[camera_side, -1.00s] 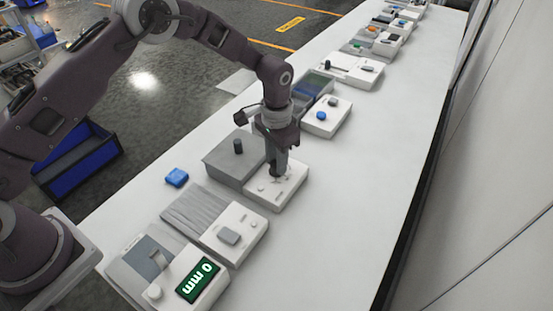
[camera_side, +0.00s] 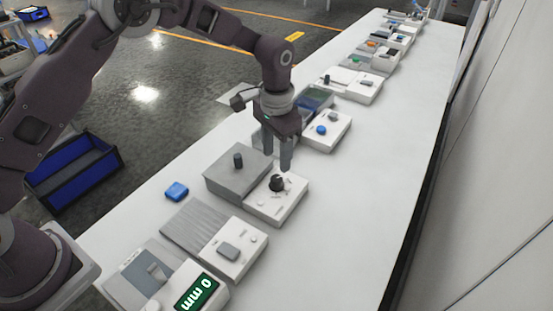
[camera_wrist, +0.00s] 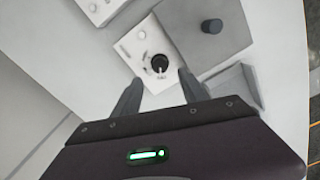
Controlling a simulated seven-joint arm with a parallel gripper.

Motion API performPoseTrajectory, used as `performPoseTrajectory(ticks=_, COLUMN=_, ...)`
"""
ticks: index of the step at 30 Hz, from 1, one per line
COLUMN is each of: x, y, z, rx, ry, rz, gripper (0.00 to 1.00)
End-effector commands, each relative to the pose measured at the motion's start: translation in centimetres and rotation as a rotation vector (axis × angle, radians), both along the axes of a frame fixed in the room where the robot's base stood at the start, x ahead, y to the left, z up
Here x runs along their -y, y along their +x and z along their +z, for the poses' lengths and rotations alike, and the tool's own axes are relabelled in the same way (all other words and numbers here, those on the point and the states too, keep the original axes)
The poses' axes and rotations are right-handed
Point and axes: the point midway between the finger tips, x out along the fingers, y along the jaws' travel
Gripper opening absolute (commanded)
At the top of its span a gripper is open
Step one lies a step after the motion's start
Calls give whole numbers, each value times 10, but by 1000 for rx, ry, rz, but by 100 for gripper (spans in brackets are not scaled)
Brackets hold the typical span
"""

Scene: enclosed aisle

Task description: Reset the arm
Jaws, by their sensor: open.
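My gripper (camera_side: 282,155) is open and empty in the side view, with its fingers pointing down above the far edge of a white control box. The box (camera_side: 290,203) carries a black knob (camera_side: 277,184), which stands clear of the fingers. A grey block with a dark peg (camera_side: 238,161) adjoins it on the left. In the wrist view the two open fingertips (camera_wrist: 160,82) show apart, with the black knob (camera_wrist: 159,64) ahead and between them. The dark peg (camera_wrist: 211,26) stands to the upper right there.
A long white table (camera_side: 345,200) bears a row of devices. A blue block (camera_side: 176,191) lies near the left edge. A box with a green "0 mm" display (camera_side: 195,293) is at the front, and a box with a blue button (camera_side: 321,129) lies beyond my gripper. The right strip is clear.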

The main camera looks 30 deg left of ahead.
Motion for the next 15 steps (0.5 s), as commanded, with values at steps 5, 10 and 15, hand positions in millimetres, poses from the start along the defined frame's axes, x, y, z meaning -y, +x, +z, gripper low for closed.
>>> performPoseTrajectory(ticks=5, x=-1, y=-1, z=6, rx=6, ry=0, rz=3, gripper=50)
performPoseTrajectory(ticks=10, x=-28, y=-32, z=99, rx=99, ry=-9, rz=62, gripper=50)
performPoseTrajectory(ticks=15, x=-70, y=-122, z=197, rx=235, ry=-26, rz=166, gripper=50)
